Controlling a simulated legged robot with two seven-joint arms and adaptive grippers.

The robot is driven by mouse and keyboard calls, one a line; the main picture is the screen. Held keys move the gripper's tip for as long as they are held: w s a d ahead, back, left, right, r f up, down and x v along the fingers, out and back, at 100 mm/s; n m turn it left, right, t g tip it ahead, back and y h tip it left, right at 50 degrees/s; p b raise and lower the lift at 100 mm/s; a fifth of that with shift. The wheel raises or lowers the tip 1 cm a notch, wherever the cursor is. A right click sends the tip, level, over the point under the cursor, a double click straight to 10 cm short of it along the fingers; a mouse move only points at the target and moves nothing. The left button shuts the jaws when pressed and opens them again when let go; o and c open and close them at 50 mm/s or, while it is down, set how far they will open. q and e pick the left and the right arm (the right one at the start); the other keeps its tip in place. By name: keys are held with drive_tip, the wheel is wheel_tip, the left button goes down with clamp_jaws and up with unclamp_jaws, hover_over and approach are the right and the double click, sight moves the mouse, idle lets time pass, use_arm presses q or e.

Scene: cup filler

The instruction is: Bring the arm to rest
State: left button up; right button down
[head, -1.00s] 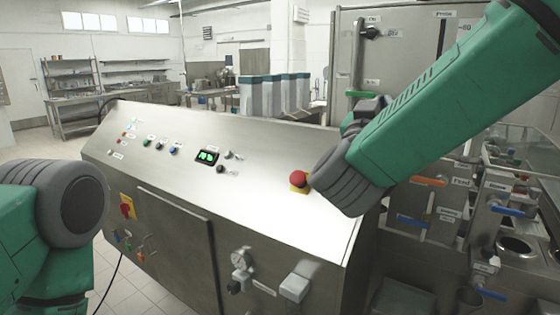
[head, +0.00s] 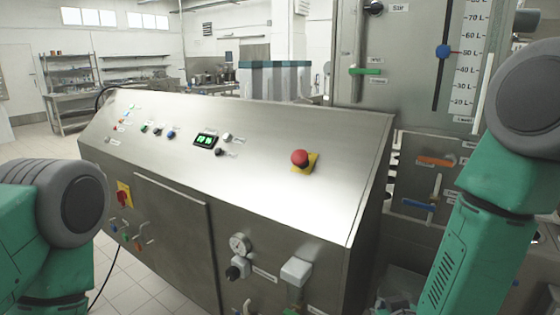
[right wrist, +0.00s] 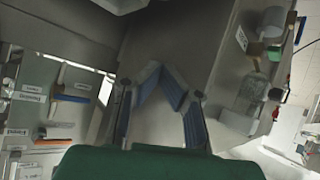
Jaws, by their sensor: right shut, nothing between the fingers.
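My right arm (head: 487,205) is at the right of the head view, with its grey elbow high and its green forearm running down past the bottom edge. Its gripper is out of sight there. In the right wrist view my right gripper (right wrist: 157,75) shows its blue-padded fingers with the tips together and nothing between them. It hangs in front of blurred grey metal surfaces. My left arm (head: 60,225) is at the left edge of the head view. Its gripper is not seen.
A sloped steel control panel (head: 262,180) with a red emergency button (head: 300,158) fills the middle. Valves with an orange handle (head: 436,161) and a blue handle (head: 418,204) are close beside my right arm. Tiled floor is open at the left.

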drive_tip(key=s+d+f+g+b, duration=0.1)
drive_tip(key=s+d+f+g, duration=0.1)
drive_tip(key=s+f, duration=0.5)
drive_tip(key=s+d+f+g+b, duration=0.1)
drive_tip(key=s+f+g, duration=0.4)
drive_tip(key=s, duration=0.8)
drive_tip(key=s+d+f+g+y+b, duration=0.1)
drive_tip(key=s+d+f+g, duration=0.2)
drive_tip(key=s+f, duration=0.5)
drive_tip(key=s, duration=0.2)
drive_tip(key=shift+s+d+f+m+g+b, duration=0.15)
drive_tip(key=shift+s+f+m+g+b, duration=0.15)
drive_tip(key=shift+g, duration=0.1)
